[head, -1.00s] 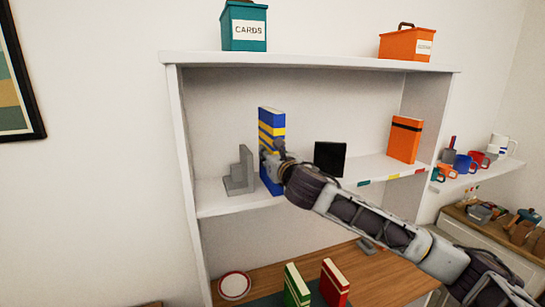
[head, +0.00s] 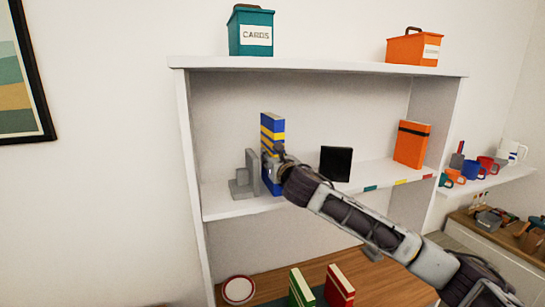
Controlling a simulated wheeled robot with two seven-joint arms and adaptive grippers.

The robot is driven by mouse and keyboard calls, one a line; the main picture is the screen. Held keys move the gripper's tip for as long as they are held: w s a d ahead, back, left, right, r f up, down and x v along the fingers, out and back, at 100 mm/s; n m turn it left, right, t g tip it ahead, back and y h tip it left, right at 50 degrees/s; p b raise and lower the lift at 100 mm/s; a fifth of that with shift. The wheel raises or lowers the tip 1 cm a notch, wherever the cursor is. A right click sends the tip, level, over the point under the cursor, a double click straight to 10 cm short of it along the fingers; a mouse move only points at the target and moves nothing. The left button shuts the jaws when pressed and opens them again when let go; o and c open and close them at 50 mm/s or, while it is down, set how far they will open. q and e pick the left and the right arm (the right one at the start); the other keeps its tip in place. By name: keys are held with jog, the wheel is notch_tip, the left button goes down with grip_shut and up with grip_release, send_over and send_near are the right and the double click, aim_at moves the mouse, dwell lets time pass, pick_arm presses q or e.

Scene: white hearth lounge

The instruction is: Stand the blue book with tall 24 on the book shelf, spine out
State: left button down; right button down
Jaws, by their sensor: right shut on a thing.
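The blue book (head: 272,127) with yellow bands on its spine stands upright on the book shelf (head: 228,208), toward its left end. Its spine faces out. My right gripper (head: 273,170) is shut on the book around its lower half and covers part of the spine. A grey stepped bookend (head: 243,180) stands just left of the book, very close to it; I cannot tell whether they touch. No number can be read on the spine. My left gripper is not in view.
A black bookend (head: 336,163) and an orange book (head: 411,145) stand farther right on the shelf. Coloured labels mark the front edge. A teal cards box (head: 250,32) and an orange box (head: 413,47) sit on top. Green (head: 300,289) and red (head: 338,287) books stand below.

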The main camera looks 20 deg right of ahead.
jog(key=shift+s, duration=0.1)
dwell(0.3)
jog(key=c, duration=1)
grip_release()
jog(key=shift+f, duration=0.1)
jog(key=s, duration=1.2)
jog(key=shift+d, duration=0.25)
jog(key=shift+f, duration=0.1)
